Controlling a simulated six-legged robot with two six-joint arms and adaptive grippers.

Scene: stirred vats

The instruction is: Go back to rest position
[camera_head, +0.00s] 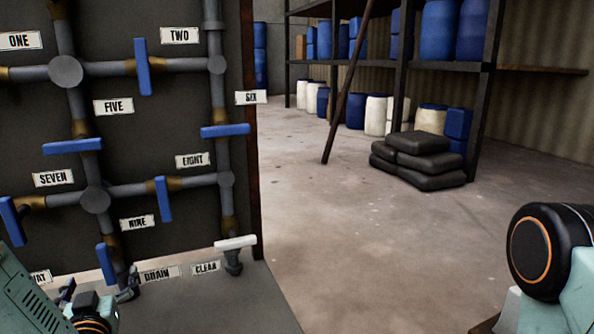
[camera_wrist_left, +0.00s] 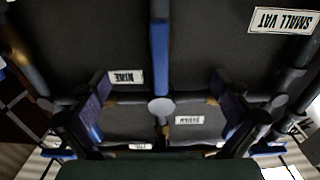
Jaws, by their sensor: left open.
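My left gripper (camera_head: 98,287) is low at the left of the head view, in front of the lower part of the pipe panel. The panel carries grey pipes with blue valve handles, such as the one under TWO (camera_head: 143,67) and the one by NINE (camera_head: 163,199). A white handle (camera_head: 235,242) sits above the CLEAR label. My right arm's joint shows at the lower right; its gripper is out of view.
The panel's dark right edge (camera_head: 247,130) borders open concrete floor (camera_head: 350,230). A pile of dark sacks (camera_head: 418,160) lies in front of shelves with blue and white drums (camera_head: 438,30). A brown pole (camera_head: 347,85) leans there. The wrist view shows a SMALL VAT label (camera_wrist_left: 284,19).

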